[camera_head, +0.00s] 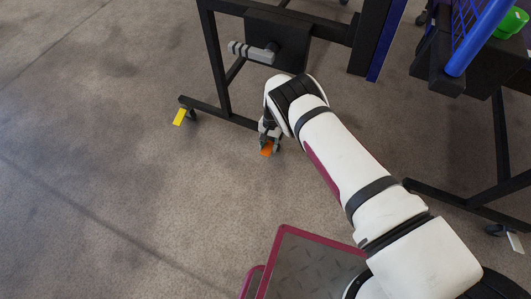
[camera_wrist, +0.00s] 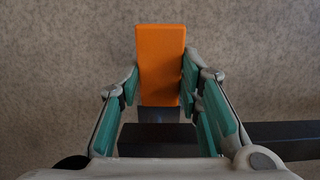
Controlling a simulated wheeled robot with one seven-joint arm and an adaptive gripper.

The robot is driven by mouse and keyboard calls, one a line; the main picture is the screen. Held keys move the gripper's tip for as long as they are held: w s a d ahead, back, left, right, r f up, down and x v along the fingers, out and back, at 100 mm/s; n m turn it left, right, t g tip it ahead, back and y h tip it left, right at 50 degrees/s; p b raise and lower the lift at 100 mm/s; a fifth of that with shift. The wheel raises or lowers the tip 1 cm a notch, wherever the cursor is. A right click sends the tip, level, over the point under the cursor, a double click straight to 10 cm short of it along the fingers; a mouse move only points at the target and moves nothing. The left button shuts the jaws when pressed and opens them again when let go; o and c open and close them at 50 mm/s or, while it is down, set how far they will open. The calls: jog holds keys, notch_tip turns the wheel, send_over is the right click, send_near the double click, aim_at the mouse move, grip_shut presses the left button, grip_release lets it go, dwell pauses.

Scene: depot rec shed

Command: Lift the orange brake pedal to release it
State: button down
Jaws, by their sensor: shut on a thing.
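The orange brake pedal (camera_wrist: 161,65) stands out between the fingers of my gripper in the wrist view. In the head view the pedal (camera_head: 267,149) shows as a small orange patch at the gripper's tip, low near the floor. My gripper (camera_wrist: 160,92) has its green pads on both sides of the pedal and is shut on it. In the head view my gripper (camera_head: 269,138) is partly hidden behind my wrist. A dark mount (camera_wrist: 165,115) lies at the pedal's near end. The pedal's caster is hidden.
A black frame (camera_head: 222,75) with a grey-handled crank (camera_head: 252,52) stands behind the gripper. A yellow pedal (camera_head: 179,116) sits on its left foot. Another black stand (camera_head: 499,140) with a blue-edged rack is at the right. Carpet at left is clear.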

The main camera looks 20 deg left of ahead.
jog(key=shift+w+r+g, duration=0.1)
jog(key=shift+w+g, duration=0.1)
jog(key=shift+g, duration=0.3)
jog(key=shift+d+r, duration=0.1)
dwell(0.3)
jog(key=c, duration=1.1)
grip_release()
